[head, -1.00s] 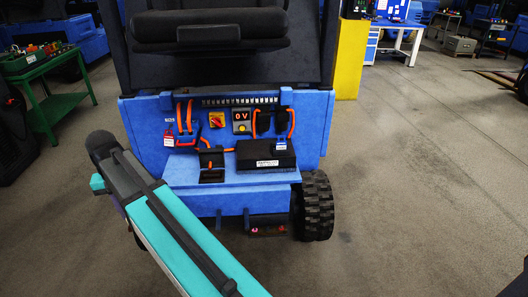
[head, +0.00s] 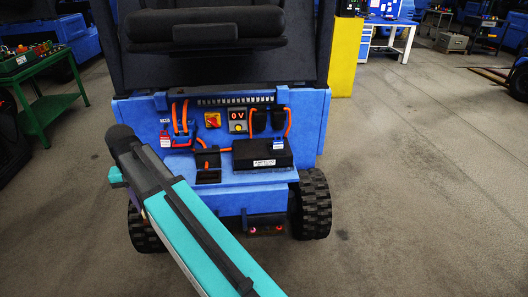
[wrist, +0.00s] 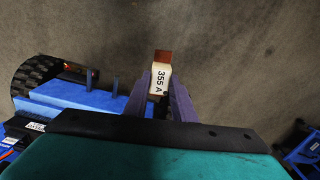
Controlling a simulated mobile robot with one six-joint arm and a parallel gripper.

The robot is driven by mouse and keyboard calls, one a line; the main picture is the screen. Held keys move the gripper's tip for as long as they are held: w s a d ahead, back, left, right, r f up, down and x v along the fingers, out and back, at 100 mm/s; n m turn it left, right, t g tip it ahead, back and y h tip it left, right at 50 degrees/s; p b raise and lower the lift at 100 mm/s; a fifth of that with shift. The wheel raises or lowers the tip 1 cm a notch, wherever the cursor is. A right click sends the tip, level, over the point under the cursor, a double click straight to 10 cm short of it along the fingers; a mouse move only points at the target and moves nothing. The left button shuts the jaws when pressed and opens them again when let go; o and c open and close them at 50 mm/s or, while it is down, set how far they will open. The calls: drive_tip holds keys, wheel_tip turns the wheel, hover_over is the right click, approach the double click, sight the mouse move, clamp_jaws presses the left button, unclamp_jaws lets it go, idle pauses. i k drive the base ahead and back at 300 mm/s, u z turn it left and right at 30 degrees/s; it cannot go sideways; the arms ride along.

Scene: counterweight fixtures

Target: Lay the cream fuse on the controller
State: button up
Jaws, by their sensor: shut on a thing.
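The cream fuse (wrist: 159,80), marked 355 A and with a copper-brown end tab, is between the purple fingers of my gripper (wrist: 161,86) in the wrist view. The gripper is shut on it and holds it over the floor, clear of the blue truck body. The controller is likely the black box (head: 263,153) with a white label, on the blue ledge at right in the head view. Its top looks bare. In the head view my teal arm hides the gripper and the fuse.
A black fuse holder (head: 208,165) with orange cables stands left of the box. Above are a red-yellow switch (head: 212,120) and a display reading 0 V (head: 238,115). A red padlock tag (head: 164,138) hangs at left. Open floor (head: 420,190) lies right of the truck.

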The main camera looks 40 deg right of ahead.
sight(249, 152)
drive_tip(key=u, duration=0.05)
drive_tip(key=i, duration=1)
drive_tip(key=z, duration=0.05)
